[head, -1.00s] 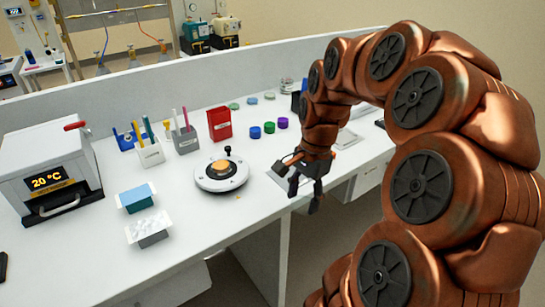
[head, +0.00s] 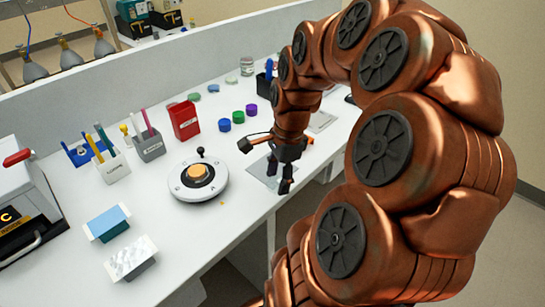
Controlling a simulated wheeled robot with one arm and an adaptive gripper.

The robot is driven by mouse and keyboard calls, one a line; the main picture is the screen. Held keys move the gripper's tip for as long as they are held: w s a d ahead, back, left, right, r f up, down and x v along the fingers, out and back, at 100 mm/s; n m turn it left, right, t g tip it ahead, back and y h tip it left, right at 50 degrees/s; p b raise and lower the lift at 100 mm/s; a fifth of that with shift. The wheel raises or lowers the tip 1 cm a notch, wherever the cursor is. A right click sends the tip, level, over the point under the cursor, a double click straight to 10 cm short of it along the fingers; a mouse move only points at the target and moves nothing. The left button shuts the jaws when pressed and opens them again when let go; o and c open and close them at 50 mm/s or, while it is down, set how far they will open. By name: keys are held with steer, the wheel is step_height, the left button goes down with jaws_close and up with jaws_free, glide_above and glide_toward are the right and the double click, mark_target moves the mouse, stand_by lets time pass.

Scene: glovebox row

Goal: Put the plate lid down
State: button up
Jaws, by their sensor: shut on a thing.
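My gripper (head: 279,177) hangs over the front part of the white bench, fingers pointing down, right of the round white device. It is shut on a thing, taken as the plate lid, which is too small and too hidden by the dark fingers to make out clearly. A flat grey sheet (head: 257,172) lies on the bench below and beside the fingers. I cannot tell the gap between the fingers and the sheet.
The round white device (head: 180,187) with an orange top stands left of my gripper. Coloured caps (head: 238,117), a red box (head: 184,120) and pen holders (head: 150,147) stand behind. Blue (head: 109,225) and white (head: 133,262) boxes are front left. The bench's front edge is close.

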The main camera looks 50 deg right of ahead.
steer(key=w+d+p, duration=0.1)
steer(key=w+d, duration=0.1)
steer(key=w+d+p, duration=0.1)
steer(key=w+d, duration=0.1)
steer(key=w, duration=0.1)
steer(key=w+d+p, duration=0.1)
steer(key=w+d, duration=0.2)
steer(key=shift+f, duration=0.4)
steer(key=shift+f+p, duration=0.85)
steer(key=shift+f, duration=1)
steer(key=shift+f+b, duration=0.2)
steer(key=shift+b, duration=0.1)
steer(key=o, duration=0.7)
steer(key=shift+r, duration=0.1)
steer(key=shift+o, duration=0.2)
